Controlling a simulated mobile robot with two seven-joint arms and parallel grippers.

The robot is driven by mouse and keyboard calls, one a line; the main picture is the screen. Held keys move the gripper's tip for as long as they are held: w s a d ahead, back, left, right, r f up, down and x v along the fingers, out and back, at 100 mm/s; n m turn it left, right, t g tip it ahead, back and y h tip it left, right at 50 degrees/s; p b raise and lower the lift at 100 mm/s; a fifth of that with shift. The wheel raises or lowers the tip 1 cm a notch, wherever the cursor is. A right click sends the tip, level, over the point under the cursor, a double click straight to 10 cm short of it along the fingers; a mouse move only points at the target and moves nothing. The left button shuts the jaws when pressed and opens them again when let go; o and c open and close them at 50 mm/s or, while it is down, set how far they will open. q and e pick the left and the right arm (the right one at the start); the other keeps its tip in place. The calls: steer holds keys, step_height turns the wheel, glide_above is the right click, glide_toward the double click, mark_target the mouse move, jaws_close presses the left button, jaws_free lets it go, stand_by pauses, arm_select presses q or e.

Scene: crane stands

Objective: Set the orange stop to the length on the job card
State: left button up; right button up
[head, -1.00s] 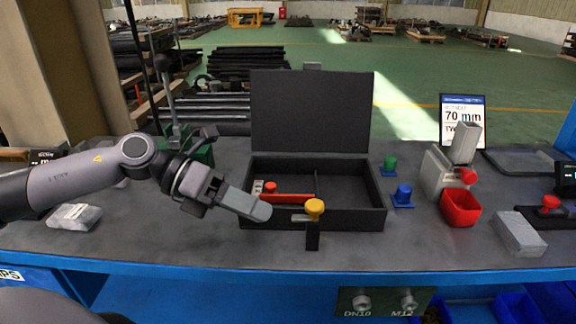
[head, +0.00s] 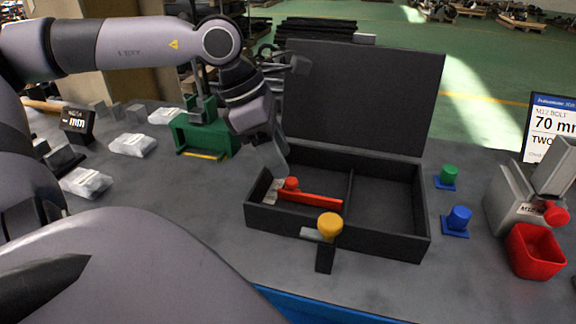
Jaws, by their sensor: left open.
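The job card (head: 552,128) stands at the right edge and is partly cut off; it reads 70 mm. An orange-yellow knob (head: 329,225) sits on a dark post at the front wall of the open black case (head: 380,243). I cannot tell whether this knob is the orange stop. A green device (head: 208,137) with a yellow strip at its foot stands on the bench left of the case. My left gripper (head: 280,155) is open, pointing down by the case's rear left corner; its fingertips are partly hidden. My right gripper is not in view.
A red-handled tool (head: 310,196) lies in the case's left compartment. Green (head: 448,175) and blue (head: 458,218) knobs, a red bin (head: 535,250) and a grey device stand to the right. Clear bags (head: 86,182) and a small mm display (head: 76,121) are at left.

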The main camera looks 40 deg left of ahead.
mark_target(292, 179)
arm_select(q)
steer(key=shift+x, duration=2)
steer(key=shift+c, duration=0.3)
steer(key=shift+w, duration=0.1)
jaws_close()
